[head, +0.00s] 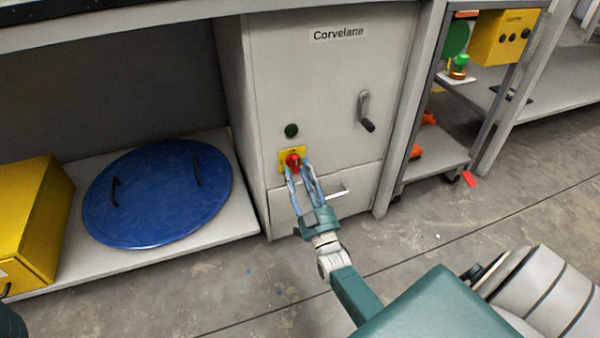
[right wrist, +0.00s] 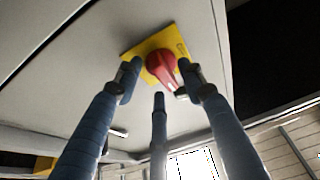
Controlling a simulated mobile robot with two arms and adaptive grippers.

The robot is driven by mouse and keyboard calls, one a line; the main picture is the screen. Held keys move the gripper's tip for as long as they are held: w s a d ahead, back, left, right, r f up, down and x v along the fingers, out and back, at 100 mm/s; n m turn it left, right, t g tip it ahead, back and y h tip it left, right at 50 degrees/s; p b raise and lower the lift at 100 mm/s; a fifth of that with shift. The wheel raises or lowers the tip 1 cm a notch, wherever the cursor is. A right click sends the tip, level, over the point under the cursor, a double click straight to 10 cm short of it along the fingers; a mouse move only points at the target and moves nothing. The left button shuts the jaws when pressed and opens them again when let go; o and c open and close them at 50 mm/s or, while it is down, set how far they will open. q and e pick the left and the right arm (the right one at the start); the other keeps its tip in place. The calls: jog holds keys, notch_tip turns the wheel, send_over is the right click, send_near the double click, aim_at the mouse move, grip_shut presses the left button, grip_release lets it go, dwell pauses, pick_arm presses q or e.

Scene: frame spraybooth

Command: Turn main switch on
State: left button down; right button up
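The main switch is a red rotary knob (head: 292,160) on a yellow plate (head: 284,168), on the front of a grey cabinet (head: 315,90) labelled Corvelane. My right gripper (head: 299,170) is at the switch, its fingers pointing up at it. In the right wrist view the red knob (right wrist: 162,66) stands on its yellow plate (right wrist: 135,52), between the spread fingertips of my right gripper (right wrist: 158,82). The left finger shows a gap to the knob; the right one is close beside it, and I cannot tell whether it touches.
A dark green round button (head: 291,130) sits above the switch. A grey lever handle (head: 366,112) is to the right, and a pale drawer handle (head: 338,192) is below. A blue round lid (head: 155,205) and a yellow box (head: 35,215) lie on the left shelf.

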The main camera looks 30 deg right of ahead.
jog(key=v, duration=1.2)
dwell(0.3)
